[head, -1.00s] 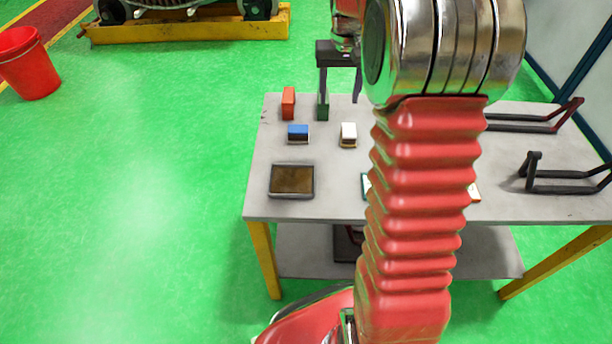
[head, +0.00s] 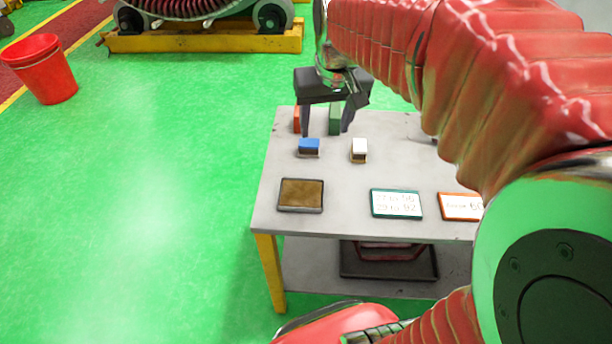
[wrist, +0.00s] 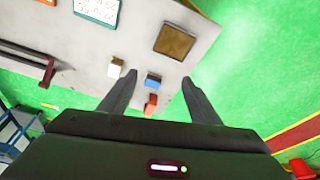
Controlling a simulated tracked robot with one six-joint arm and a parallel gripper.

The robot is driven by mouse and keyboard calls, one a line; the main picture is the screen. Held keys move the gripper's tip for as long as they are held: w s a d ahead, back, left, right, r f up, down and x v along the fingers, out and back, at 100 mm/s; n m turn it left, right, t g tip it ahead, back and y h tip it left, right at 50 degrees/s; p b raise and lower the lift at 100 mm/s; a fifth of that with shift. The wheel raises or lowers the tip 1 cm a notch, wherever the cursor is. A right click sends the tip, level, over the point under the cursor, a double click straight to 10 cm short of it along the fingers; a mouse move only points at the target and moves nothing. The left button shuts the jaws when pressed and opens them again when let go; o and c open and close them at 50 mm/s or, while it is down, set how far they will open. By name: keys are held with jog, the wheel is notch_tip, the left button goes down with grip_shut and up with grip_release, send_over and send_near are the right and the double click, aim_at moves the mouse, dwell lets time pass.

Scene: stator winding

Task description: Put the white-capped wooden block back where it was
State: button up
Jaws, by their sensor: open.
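The white-capped wooden block (head: 359,150) stands on the grey table, right of the blue-capped block (head: 309,147). My gripper (head: 326,132) is open and empty, above the back part of the table, with its fingers pointing down. In the wrist view, the white-capped block (wrist: 116,68) lies near the left fingertip, outside the space between the fingers. The blue-capped block (wrist: 153,80) and the red block (wrist: 151,103) show between the fingers. In the head view the red block (head: 297,119) and the green block (head: 335,118) stand at the back, partly behind my gripper.
A brown-topped tray (head: 301,182) lies at the table's front left. A teal-framed sign (head: 396,203) and an orange-framed sign (head: 459,206) lie to its right. A black tray (head: 388,272) sits on the lower shelf. A red bucket (head: 42,68) stands on the floor.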

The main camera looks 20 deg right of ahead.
jog(key=s+a+f+n+t, duration=0.1)
jog(key=s+a, duration=0.3)
jog(key=s, duration=0.3)
jog(key=s+a+f+n+t, duration=0.1)
jog(key=s+a, duration=0.3)
jog(key=s, duration=0.3)
jog(key=shift+s+a+f+y, duration=0.2)
jog(key=shift+s+y, duration=0.1)
jog(key=shift+s, duration=0.1)
jog(key=shift+c, duration=0.5)
